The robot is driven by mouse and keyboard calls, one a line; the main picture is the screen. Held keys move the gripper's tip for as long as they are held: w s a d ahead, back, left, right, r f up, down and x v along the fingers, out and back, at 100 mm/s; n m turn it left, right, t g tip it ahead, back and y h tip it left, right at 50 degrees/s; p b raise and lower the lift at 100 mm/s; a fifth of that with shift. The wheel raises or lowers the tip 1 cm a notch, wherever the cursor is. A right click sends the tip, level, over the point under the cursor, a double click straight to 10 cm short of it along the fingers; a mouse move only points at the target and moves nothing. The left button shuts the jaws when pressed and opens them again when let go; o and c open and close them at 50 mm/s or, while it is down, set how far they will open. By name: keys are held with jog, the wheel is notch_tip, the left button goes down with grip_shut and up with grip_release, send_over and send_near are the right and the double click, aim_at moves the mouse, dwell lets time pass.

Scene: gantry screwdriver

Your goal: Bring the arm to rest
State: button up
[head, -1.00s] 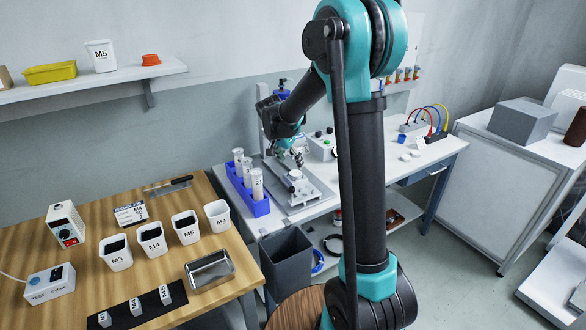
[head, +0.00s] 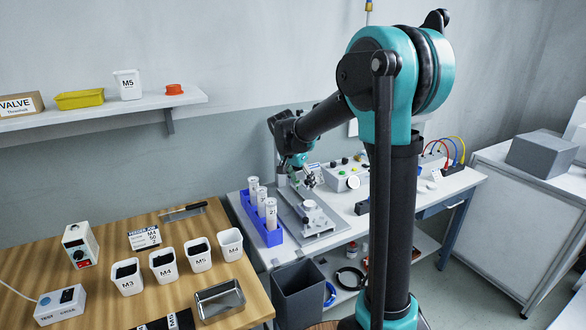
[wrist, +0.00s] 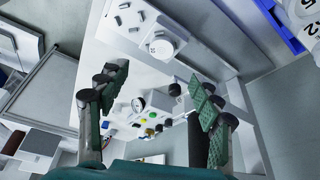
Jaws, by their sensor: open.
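My gripper (head: 309,181) hangs over the gantry fixture on the white bench in the head view. In the wrist view its two green-padded fingers (wrist: 158,102) stand wide apart, with nothing between them. The fixture's grey base plate (head: 325,229) carries a small round white part (head: 310,206), below my gripper and apart from it. That round part also shows in the wrist view (wrist: 163,46), beyond the fingers. My arm reaches across from the right and covers part of the bench.
A blue rack (head: 272,238) with white tubes stands left of the fixture. A panel with knobs (head: 345,178) is close behind it on the right. A wooden table (head: 75,290) with several labelled cups is at left. A grey bin (head: 300,297) stands between them.

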jog(key=s+d+f+n+y, duration=0.1)
jog(key=s+d+f+n, duration=0.1)
jog(key=s, duration=0.8)
jog(key=s+d+f+n+y, duration=0.1)
jog(key=s+d+f+n, duration=0.2)
jog(key=s, duration=0.7)
jog(key=s+d+f+n+t+y, duration=0.1)
jog(key=s+f+n, duration=0.3)
jog(key=s, duration=0.6)
notch_tip(320, 180, down, 3)
jog(key=shift+d+r, duration=0.2)
jog(key=shift+d, duration=0.7)
